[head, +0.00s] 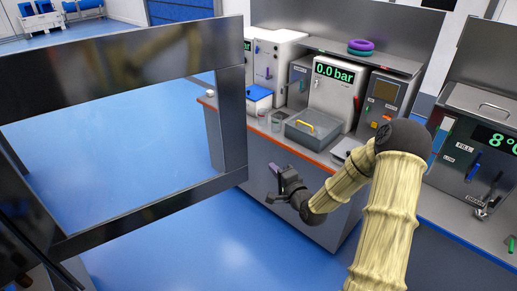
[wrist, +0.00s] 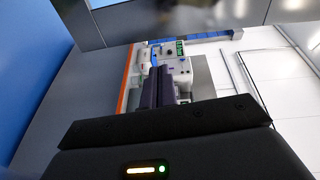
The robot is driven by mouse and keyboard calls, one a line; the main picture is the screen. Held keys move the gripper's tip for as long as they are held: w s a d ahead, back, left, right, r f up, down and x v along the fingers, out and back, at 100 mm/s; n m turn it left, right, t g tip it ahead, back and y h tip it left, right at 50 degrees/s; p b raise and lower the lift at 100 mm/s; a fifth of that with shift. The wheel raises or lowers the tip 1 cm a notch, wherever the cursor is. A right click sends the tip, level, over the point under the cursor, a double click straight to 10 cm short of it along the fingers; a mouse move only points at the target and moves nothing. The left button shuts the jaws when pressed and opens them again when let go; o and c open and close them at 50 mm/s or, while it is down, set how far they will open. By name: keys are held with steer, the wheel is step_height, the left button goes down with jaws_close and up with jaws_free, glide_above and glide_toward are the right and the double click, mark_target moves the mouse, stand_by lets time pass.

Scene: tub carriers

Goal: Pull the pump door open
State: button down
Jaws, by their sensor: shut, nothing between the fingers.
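No readable label shows which door is the pump door, and both fronts look closed. My gripper (head: 280,173) is shut and empty, in front of the bench and below its top edge, apart from both units. In the wrist view its dark fingers (wrist: 157,88) lie close together, covering part of the bench equipment behind them.
The grey bench (head: 290,185) has an orange front edge. A grey box with a yellow handle (head: 312,128) and a blue-lidded box (head: 258,97) stand on it. A black frame (head: 232,120) stands at the left. Blue floor (head: 190,250) is clear before the bench.

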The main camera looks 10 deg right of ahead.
steer(key=shift+d+r+m+t, duration=0.3)
steer(key=shift+m+t, duration=0.2)
steer(key=shift+w, duration=0.2)
steer(key=p+x, duration=0.6)
steer(key=x, duration=0.7)
steer(key=shift+w, duration=0.4)
steer(key=shift+a+f, duration=0.1)
steer(key=shift+a, duration=0.1)
